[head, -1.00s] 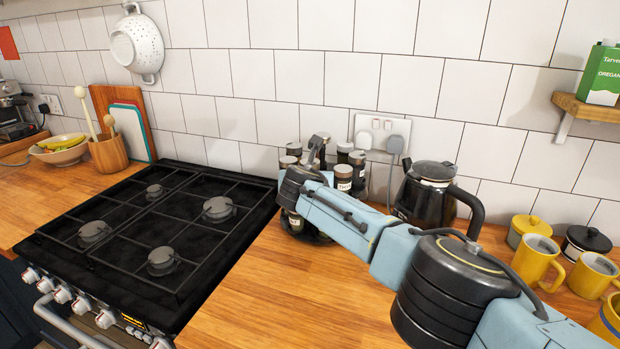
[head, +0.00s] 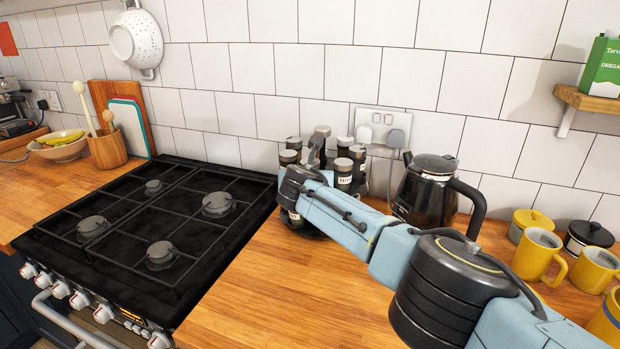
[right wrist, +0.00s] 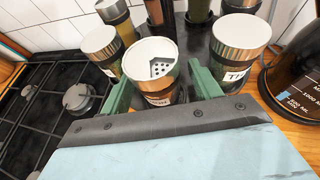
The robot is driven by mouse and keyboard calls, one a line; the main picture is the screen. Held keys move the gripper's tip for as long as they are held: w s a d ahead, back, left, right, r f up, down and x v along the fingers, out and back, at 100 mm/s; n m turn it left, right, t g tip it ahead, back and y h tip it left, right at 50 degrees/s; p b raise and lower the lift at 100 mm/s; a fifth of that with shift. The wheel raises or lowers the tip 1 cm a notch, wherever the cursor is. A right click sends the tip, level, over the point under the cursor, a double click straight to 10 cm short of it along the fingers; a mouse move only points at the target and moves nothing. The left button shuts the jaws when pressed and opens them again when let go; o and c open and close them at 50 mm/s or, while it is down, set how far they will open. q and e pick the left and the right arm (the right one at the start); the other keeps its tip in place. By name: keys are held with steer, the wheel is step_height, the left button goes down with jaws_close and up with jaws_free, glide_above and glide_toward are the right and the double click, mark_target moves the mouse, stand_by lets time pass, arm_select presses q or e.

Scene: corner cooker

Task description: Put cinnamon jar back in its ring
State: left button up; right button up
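A jar (right wrist: 158,97) with a copper band and a white top with holes stands between the green fingers of my right gripper (right wrist: 160,84) in the right wrist view. Its label is too small to read, so I cannot tell if it is the cinnamon jar. The fingers flank it closely; whether they press on it is not clear. In the head view my right wrist covers the fingers and much of the spice rack (head: 312,234). No ring shows clearly. My left gripper is not in view.
Several other spice jars (head: 343,172) crowd around the gripper. A black kettle (head: 424,195) stands close to the right, and the black hob (head: 150,215) lies to the left. Yellow mugs (head: 538,255) are at the far right. The wooden counter in front is clear.

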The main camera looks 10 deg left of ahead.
steer(key=shift+s+r+p, duration=0.2)
steer(key=shift+p, duration=0.3)
steer(key=p+v, duration=0.5)
steer(key=v, duration=0.8)
steer(key=shift+f, duration=0.15)
